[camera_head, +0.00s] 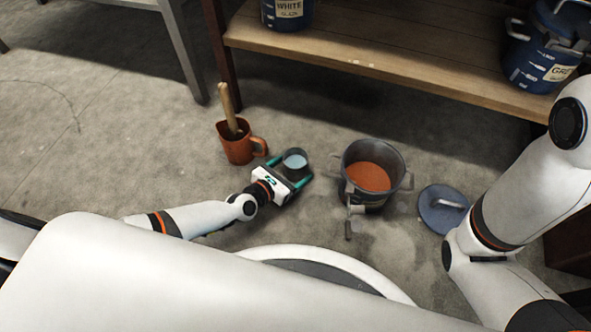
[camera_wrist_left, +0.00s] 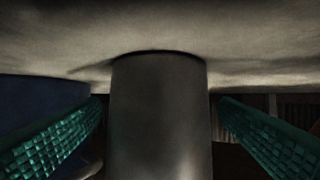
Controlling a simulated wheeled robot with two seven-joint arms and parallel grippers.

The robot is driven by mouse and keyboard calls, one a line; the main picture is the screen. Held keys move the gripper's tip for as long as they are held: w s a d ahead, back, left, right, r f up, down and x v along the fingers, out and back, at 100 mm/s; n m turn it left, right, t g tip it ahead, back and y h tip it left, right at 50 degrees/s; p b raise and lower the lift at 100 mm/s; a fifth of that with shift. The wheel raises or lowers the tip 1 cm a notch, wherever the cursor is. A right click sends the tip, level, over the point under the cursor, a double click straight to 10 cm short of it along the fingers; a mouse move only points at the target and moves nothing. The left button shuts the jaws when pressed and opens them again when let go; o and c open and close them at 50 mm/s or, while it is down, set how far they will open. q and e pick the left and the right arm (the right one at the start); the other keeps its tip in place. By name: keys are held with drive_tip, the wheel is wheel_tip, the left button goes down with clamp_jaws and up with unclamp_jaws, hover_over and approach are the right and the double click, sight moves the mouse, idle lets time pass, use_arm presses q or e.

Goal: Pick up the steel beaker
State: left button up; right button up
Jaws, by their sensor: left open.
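The steel beaker (camera_head: 295,161) stands on the concrete floor, a small grey metal cup with a pale inside. My left gripper (camera_head: 292,170) is open at the beaker, with one green-padded finger on each side of it. In the left wrist view the beaker (camera_wrist_left: 160,115) fills the middle between the fingers (camera_wrist_left: 160,135), and dark gaps show between it and both pads. My right arm shows at the right of the head view, but its gripper is out of sight.
An orange mug (camera_head: 238,146) with a wooden-handled tool stands left of the beaker. A grey pot (camera_head: 372,173) of orange liquid stands close to its right, with a blue lid (camera_head: 443,208) beyond. A wooden shelf (camera_head: 400,55) holding blue paint buckets overhangs behind.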

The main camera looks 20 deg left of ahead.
use_arm(q)
drive_tip(key=shift+x, duration=1)
